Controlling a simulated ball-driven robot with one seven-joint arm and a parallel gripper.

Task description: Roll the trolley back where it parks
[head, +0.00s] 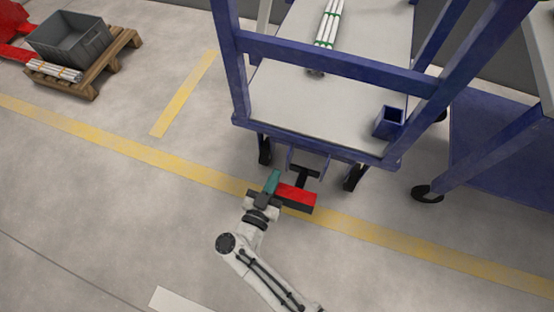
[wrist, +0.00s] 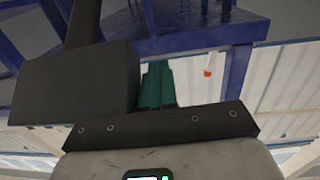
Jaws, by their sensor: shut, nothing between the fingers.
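The trolley (head: 330,62) has a blue frame and a pale deck, and stands on black castors just behind the long yellow floor line. A black drawbar with a red and black handle block (head: 298,196) sticks out from its near side. My gripper (head: 272,182), with teal fingers, is just left of that block. The fingers are shut and empty. In the wrist view the shut fingers (wrist: 156,84) are right beside a dark block (wrist: 75,85). Whether they touch it, I cannot tell.
White pipes with green bands (head: 328,24) and a blue box (head: 389,122) are on the trolley. Another blue frame on castors (head: 500,145) stands close at right. A pallet with a grey crate (head: 70,42) is at upper left.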

